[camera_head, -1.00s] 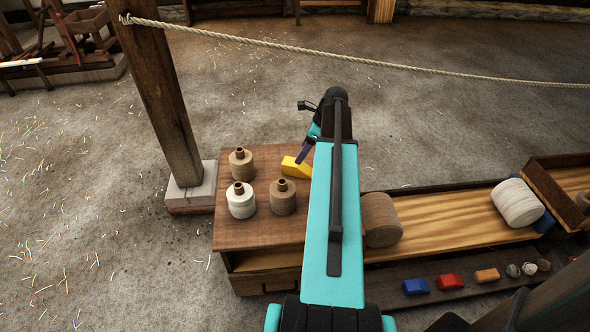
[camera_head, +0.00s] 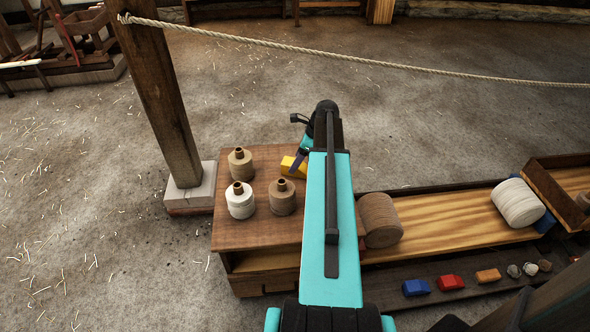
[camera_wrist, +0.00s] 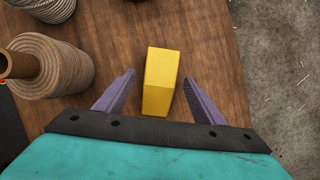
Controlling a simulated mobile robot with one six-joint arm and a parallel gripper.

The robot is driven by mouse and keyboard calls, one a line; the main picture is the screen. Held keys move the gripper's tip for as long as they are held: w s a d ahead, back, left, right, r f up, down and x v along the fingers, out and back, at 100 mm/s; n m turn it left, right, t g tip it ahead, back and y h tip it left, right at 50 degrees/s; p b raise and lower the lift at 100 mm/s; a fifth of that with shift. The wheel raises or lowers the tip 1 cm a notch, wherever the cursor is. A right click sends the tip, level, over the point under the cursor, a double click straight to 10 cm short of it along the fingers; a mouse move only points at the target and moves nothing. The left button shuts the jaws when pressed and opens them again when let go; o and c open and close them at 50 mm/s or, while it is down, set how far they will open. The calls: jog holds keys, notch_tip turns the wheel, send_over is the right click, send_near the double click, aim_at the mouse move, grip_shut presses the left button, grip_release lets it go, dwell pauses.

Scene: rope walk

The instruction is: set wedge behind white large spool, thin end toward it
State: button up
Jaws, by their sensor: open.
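A yellow wedge (camera_head: 292,168) lies on the brown table top (camera_head: 240,236). In the wrist view the yellow wedge (camera_wrist: 161,72) sits between my gripper's (camera_wrist: 159,77) two purple fingers, with a gap on each side. My gripper is open and holds nothing. In the head view my gripper (camera_head: 297,163) is at the wedge, partly hidden by my arm. The white large spool (camera_head: 517,202) lies on its side on the wooden ramp at the right. A blue wedge (camera_head: 545,221) is against its right side, partly hidden.
Several small spools stand left of the yellow wedge, among them a white one (camera_head: 240,201) and a tan one (camera_head: 282,198). A large brown spool (camera_head: 379,220) lies on the ramp's left end. Blue (camera_head: 416,287), red (camera_head: 450,282) and orange (camera_head: 488,275) wedges lie on the lower shelf.

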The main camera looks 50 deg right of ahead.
jog(key=shift+x, duration=1.2)
jog(key=c, duration=1.4)
jog(key=shift+o, duration=0.2)
jog(key=shift+r, duration=0.15)
notch_tip(320, 180, up, 10)
jog(key=shift+f+p, duration=0.1)
jog(key=shift+p, duration=0.55)
